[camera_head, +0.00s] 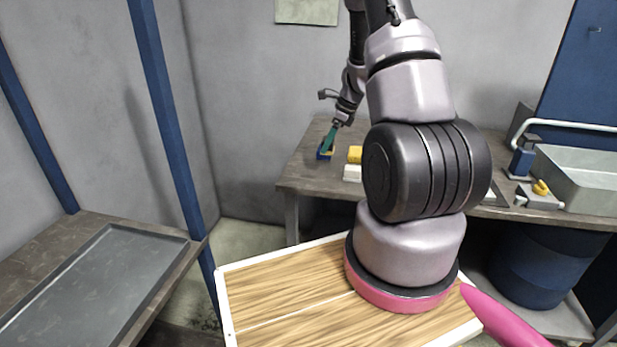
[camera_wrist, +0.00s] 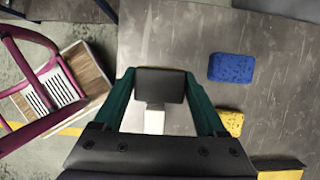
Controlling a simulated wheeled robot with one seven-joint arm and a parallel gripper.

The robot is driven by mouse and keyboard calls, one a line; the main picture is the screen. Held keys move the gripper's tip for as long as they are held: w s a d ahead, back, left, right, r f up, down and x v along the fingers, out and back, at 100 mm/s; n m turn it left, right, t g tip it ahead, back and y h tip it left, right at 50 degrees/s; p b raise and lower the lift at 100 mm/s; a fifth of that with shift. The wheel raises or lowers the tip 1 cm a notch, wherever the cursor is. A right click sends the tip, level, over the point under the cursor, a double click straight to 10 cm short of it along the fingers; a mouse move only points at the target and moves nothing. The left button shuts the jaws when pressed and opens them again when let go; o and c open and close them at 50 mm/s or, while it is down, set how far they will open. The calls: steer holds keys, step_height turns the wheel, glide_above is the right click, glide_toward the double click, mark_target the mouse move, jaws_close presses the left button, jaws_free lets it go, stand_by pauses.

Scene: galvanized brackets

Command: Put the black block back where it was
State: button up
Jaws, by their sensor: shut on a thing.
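My gripper (camera_head: 327,148) is over the left part of the workbench (camera_head: 310,174) and points down; its green fingers also show in the wrist view (camera_wrist: 165,103). The fingers are shut on the black block (camera_wrist: 160,84), one on each side of it. In the head view I cannot make out the block itself. A white block (camera_wrist: 154,121) lies on the bench just below the held block in the wrist picture, partly covered by it. The same white block shows in the head view (camera_head: 352,173). I cannot tell the exact height of the black block above the bench.
A blue sponge (camera_wrist: 232,67) and a yellow sponge (camera_wrist: 231,123) lie close by on the bench. Another yellow thing (camera_wrist: 280,174) is at the lower right of the wrist view. A metal basin (camera_head: 580,180) stands far right. Bare bench shows around the blue sponge.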

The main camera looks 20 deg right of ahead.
glide_above(322, 176)
steer(key=d, duration=0.1)
steer(key=f, duration=0.5)
steer(key=shift+s+d+f, duration=0.1)
steer(key=shift+s+f, duration=0.2)
steer(key=shift+f, duration=1.95)
steer(key=shift+f, duration=0.1)
steer(key=o, duration=1.5)
steer(key=shift+d, duration=0.1)
steer(key=shift+o, duration=0.2)
